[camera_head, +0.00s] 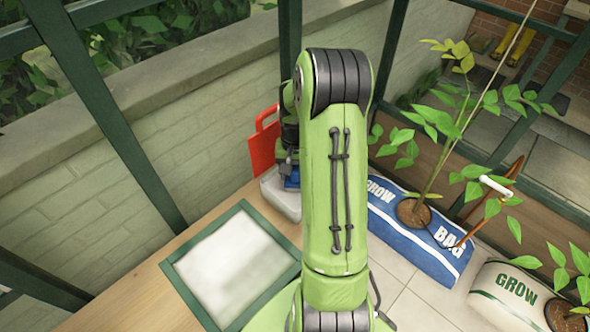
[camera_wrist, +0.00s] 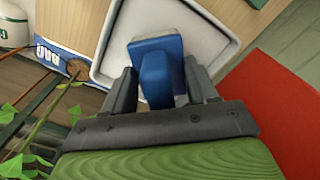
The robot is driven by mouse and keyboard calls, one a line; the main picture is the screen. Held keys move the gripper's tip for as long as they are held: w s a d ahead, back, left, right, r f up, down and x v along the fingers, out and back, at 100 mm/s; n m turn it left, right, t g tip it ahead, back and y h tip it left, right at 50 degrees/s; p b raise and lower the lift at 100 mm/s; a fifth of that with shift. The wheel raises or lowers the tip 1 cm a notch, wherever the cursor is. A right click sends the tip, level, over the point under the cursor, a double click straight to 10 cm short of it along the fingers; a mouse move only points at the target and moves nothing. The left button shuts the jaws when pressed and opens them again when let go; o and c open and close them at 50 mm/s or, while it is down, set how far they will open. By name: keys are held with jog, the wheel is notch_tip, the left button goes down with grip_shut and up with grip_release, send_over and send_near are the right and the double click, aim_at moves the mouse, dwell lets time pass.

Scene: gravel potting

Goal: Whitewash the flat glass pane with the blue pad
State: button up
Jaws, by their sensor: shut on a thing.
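The flat glass pane (camera_head: 232,268) lies on the wooden bench in a dark green frame, and its surface looks cloudy white. The blue pad (camera_wrist: 158,72) is between the fingers of my gripper (camera_wrist: 161,88), which is shut on it. The pad is at a pale, rounded tray (camera_wrist: 108,70); I cannot tell whether it touches the tray's bottom. In the head view the tray (camera_head: 283,203) stands behind the pane, with a bit of the blue pad (camera_head: 292,182) showing above it. My arm hides part of the tray and gripper there.
A red upright thing with a handle opening (camera_head: 263,148) stands just behind the tray. A blue grow bag (camera_head: 430,250) and a white grow bag (camera_head: 500,290) with leafy plants lie to the right. The wooden bench (camera_head: 130,295) is clear left of the pane.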

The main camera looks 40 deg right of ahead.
jog(key=shift+f, duration=0.55)
dwell(1.6)
notch_tip(320, 180, up, 7)
jog(key=p, duration=0.6)
jog(key=shift+r, duration=0.15)
jog(key=shift+r, duration=0.1)
dwell(0.6)
